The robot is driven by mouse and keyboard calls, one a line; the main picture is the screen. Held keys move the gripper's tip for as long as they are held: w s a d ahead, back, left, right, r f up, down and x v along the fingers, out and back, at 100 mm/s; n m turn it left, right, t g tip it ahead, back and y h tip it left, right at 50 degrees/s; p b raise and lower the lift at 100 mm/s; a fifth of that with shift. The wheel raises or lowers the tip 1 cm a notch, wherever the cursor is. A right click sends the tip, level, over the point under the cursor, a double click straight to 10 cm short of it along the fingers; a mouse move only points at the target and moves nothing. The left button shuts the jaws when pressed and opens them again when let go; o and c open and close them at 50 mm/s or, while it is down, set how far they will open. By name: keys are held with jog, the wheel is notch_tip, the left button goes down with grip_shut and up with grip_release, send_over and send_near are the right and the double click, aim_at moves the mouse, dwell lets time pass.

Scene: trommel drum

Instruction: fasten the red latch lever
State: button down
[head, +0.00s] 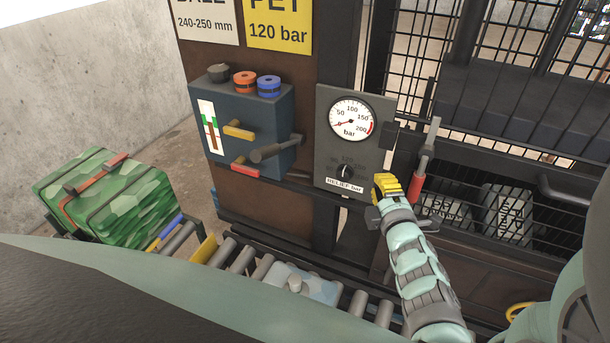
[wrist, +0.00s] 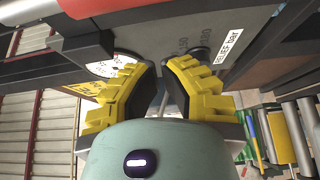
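The red latch lever (head: 419,182) stands upright just right of the gauge panel in the head view, with a red grip at its lower part and a grey bar above. In the wrist view, the red piece cut off by the top edge (wrist: 110,5) appears to be its grip. My gripper (head: 386,181), with yellow ribbed fingers, is just left of the lever, in front of the panel's lower right edge. In the wrist view the gripper (wrist: 163,68) shows a narrow gap between its fingertips, with nothing visibly held. The lever is outside that gap. Contact cannot be judged.
The gauge panel (head: 325,155) has a dial and a relief knob (head: 343,171). A blue-grey control box (head: 270,125) with yellow and red handles is left of it. A dark mesh cage (head: 465,165) lies right. A roller conveyor (head: 240,262) and green camouflage case (head: 110,200) are lower left.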

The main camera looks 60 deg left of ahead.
aim_at(419, 174)
jog(key=shift+w+d+p, duration=1.45)
jog(key=shift+d, duration=0.05)
